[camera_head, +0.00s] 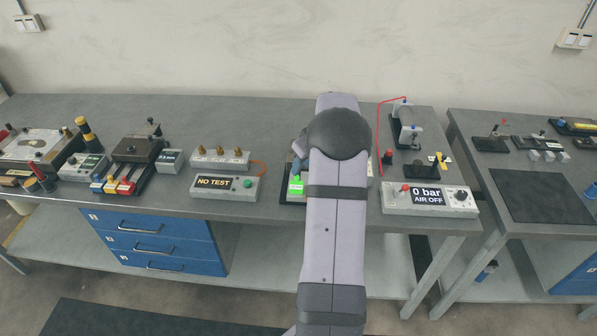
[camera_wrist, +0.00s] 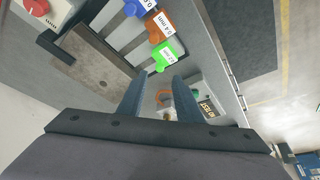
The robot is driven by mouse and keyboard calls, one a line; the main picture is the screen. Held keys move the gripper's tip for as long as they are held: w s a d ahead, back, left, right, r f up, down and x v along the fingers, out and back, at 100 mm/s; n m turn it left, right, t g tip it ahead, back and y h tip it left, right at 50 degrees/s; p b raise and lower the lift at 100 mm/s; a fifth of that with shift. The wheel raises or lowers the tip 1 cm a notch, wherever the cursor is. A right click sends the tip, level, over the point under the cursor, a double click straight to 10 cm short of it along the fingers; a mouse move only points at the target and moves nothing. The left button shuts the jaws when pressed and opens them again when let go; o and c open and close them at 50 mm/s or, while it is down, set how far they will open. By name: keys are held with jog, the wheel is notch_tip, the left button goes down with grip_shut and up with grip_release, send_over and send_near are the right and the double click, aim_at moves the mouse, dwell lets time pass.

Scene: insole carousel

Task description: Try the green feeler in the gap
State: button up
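The green feeler (camera_wrist: 167,55) shows by its green tag in the wrist view, first in a row with an orange-tagged feeler (camera_wrist: 160,27) and a blue-tagged one (camera_wrist: 140,7). Its green tag also shows in the head view (camera_head: 296,187), left of my arm. My gripper (camera_wrist: 158,80) is open and empty, its two fingertips apart and just short of the green tag in the wrist view. In the head view my arm hides most of the gripper and the spot around the feelers. I cannot make out the gap for certain.
A brownish metal block (camera_wrist: 103,68) lies beside the feelers in the wrist view. A box reading NO TEST (camera_head: 224,187) stands to the left in the head view. A box reading 0 bar, AIR OFF (camera_head: 428,200) stands to the right.

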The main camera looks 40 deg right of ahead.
jog(key=p, duration=0.2)
send_over(298, 184)
jog(key=shift+d+f, duration=0.1)
jog(key=shift+f, duration=2.5)
grip_shut()
